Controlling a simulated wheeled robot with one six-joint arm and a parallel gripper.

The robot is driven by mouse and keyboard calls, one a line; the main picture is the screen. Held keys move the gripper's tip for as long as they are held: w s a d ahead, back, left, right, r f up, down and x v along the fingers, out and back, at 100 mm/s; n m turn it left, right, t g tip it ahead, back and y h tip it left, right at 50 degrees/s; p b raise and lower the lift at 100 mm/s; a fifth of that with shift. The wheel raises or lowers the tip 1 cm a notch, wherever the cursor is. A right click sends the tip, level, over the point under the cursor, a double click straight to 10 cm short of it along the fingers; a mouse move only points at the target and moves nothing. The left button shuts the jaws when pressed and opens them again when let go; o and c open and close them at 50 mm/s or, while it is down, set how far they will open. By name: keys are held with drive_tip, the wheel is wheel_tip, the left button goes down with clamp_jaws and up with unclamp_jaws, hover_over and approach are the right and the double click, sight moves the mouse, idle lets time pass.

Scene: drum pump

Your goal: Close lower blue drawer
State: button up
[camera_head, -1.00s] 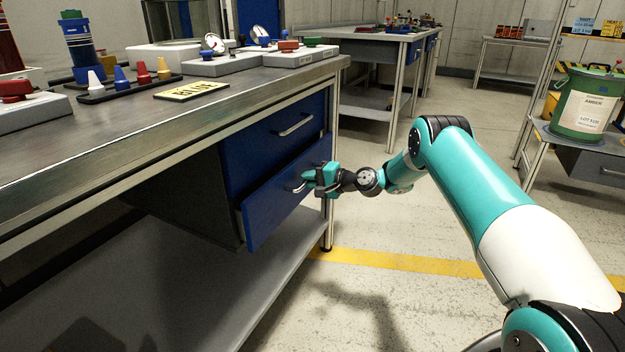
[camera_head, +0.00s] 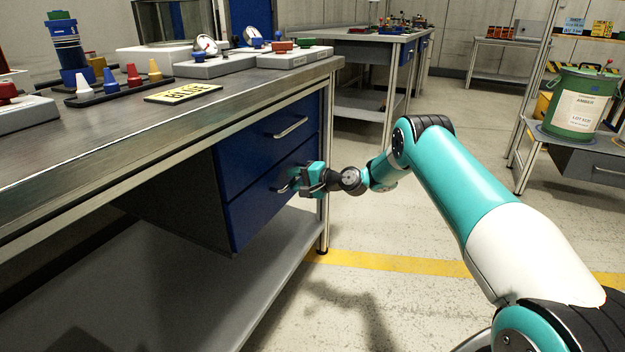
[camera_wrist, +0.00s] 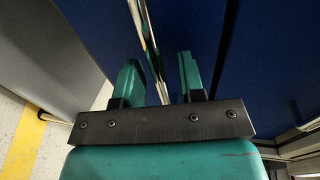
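The lower blue drawer (camera_head: 248,212) is under the left workbench. Its front looks flush or nearly flush with the upper blue drawer (camera_head: 240,155); a small remaining gap is hard to judge. My gripper (camera_head: 298,181) is at the right end of the lower drawer's silver handle (camera_head: 282,187). In the wrist view, the two teal fingers of my gripper (camera_wrist: 160,72) stand apart. The handle bar (camera_wrist: 152,50) runs between them, close to the left finger. The blue drawer front (camera_wrist: 200,25) lies just beyond the fingertips.
The workbench (camera_head: 200,108) carries gauges, coloured cones and a yellow plate. A bench leg (camera_head: 323,220) stands just right of the drawers, near my gripper. A grey lower shelf (camera_head: 225,290) is below. The floor to the right is open, with a green drum (camera_head: 578,105) on a far stand.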

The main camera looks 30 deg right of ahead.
drive_tip(key=p+v, duration=0.4)
drive_tip(key=v, duration=1.2)
drive_tip(key=shift+s+d, duration=0.15)
drive_tip(key=shift+s, duration=0.25)
drive_tip(key=s+a+r+n+g, duration=0.45)
drive_tip(key=a+r, duration=0.35)
drive_tip(key=a, duration=0.3)
drive_tip(key=s+a+r+n+g, duration=0.4)
drive_tip(key=s+a+r+n, duration=0.3)
drive_tip(key=a, duration=0.5)
drive_tip(key=s+a+r+n+g+h, duration=0.1)
drive_tip(key=s+r+n+h, duration=0.1)
drive_tip(key=s, duration=0.7)
drive_tip(key=s+a+r+n+g+h+p, duration=0.1)
drive_tip(key=s+r+n+h, duration=0.15)
drive_tip(key=s, duration=0.55)
drive_tip(key=s+a+r+n+g+h, duration=0.1)
drive_tip(key=s+a+r+n+g, duration=0.1)
drive_tip(key=s, duration=0.7)
wheel_tip(320, 180, up, 30)
drive_tip(key=p, duration=3)
drive_tip(key=shift+w+m, duration=0.3)
drive_tip(key=shift+w, duration=0.1)
